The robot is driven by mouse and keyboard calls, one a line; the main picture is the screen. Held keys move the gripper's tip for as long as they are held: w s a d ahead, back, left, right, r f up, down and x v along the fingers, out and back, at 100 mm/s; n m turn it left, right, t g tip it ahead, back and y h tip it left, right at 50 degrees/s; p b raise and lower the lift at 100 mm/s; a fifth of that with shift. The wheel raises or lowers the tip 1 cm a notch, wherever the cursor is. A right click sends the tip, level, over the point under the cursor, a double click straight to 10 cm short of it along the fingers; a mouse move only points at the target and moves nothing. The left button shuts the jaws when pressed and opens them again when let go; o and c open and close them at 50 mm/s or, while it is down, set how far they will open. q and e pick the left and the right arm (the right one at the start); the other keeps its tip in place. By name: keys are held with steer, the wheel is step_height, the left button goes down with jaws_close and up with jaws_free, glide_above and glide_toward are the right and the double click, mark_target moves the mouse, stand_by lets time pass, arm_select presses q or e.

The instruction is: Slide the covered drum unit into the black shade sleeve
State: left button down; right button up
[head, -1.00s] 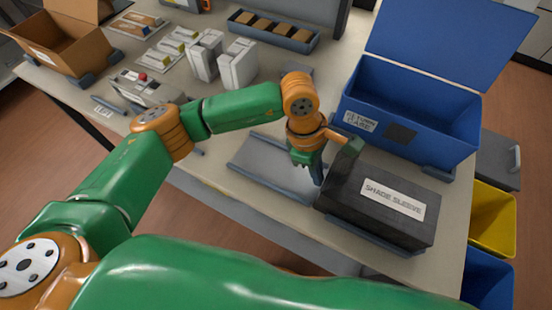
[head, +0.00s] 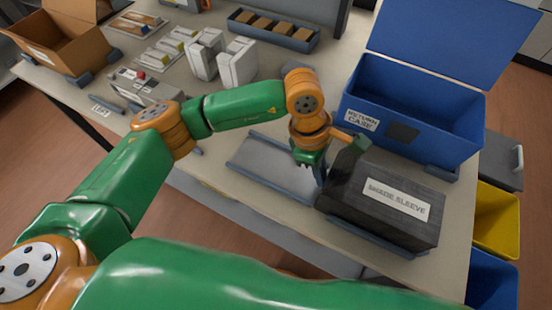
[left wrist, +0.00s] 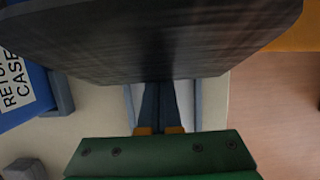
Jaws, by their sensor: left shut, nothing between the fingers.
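The black shade sleeve (head: 345,190) lies on the table at right of centre, with a white label (head: 397,199) on it. My left gripper (head: 318,180) is shut and empty at the sleeve's left end, above a grey tray (head: 262,168). In the left wrist view, the shut fingers (left wrist: 158,98) point at a large dark surface (left wrist: 150,45), which looks like the sleeve. Their tips reach its edge, and I cannot tell whether they touch it. I see no drum unit; the sleeve's inside is hidden. My right gripper is not in view.
A blue return case (head: 415,118) with its lid up stands behind the sleeve. White cartons (head: 236,64), a long tray of brown blocks (head: 273,30) and an open cardboard box (head: 65,45) stand farther back. Yellow (head: 497,218) and blue bins are beyond the right edge.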

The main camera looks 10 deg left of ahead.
arm_select(q)
steer(key=shift+d, duration=0.1)
stand_by(0.6)
steer(key=shift+a+b, duration=0.2)
steer(key=shift+b, duration=0.15)
steer(key=shift+w+a+b, duration=0.25)
steer(key=shift+w+a, duration=0.05)
steer(key=shift+a, duration=0.6)
steer(key=shift+w+a+b, duration=0.25)
steer(key=shift+a, duration=0.6)
step_height(320, 180, up, 8)
steer(key=p, duration=0.4)
steer(key=shift+p, duration=0.35)
